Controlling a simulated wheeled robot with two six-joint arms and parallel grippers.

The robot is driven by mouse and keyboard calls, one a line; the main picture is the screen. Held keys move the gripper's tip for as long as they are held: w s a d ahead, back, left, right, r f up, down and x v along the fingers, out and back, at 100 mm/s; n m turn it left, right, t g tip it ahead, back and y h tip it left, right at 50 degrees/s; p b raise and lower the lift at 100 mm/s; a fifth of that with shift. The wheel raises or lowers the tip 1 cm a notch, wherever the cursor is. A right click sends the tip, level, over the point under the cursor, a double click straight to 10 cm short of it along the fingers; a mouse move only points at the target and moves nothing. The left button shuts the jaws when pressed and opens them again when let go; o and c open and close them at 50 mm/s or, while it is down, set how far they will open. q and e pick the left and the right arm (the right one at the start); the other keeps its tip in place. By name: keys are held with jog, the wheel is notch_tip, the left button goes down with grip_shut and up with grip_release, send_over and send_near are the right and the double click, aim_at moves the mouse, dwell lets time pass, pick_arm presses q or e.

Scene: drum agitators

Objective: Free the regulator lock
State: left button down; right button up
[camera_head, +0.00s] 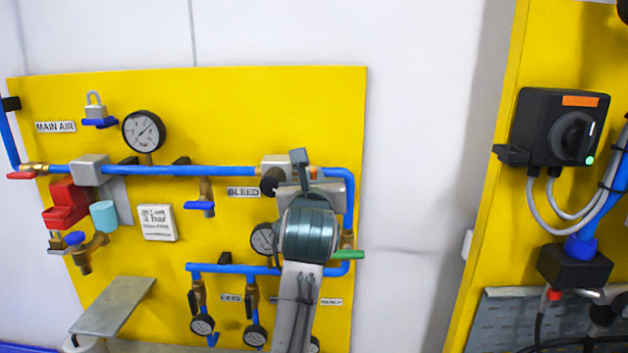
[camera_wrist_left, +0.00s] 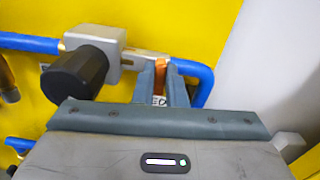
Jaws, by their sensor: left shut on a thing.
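The regulator is a pale grey block (camera_head: 274,162) with a round black knob (camera_head: 271,181) on the blue pipe. In the left wrist view the block (camera_wrist_left: 98,42) and knob (camera_wrist_left: 75,73) stand left of my fingers. A small orange lock piece (camera_wrist_left: 160,76) sits beside a pale flat bar (camera_wrist_left: 148,57) that reaches right from the block. My left gripper (camera_wrist_left: 163,82) is shut on this orange piece, with one finger on each side. In the head view the gripper (camera_head: 305,172) covers much of that spot, and the orange piece (camera_head: 313,173) barely shows. My right gripper is not in view.
A green handle (camera_head: 348,255) lies right of my wrist. Bare white wall (camera_head: 420,150) separates it from another yellow panel with a black switch (camera_head: 565,128).

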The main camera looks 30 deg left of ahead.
pick_arm(q)
jog(key=n, duration=0.5)
jog(key=shift+a, duration=0.1)
jog(key=shift+s+a+n, duration=0.1)
jog(key=shift+s+n, duration=0.05)
jog(key=shift+n, duration=5.75)
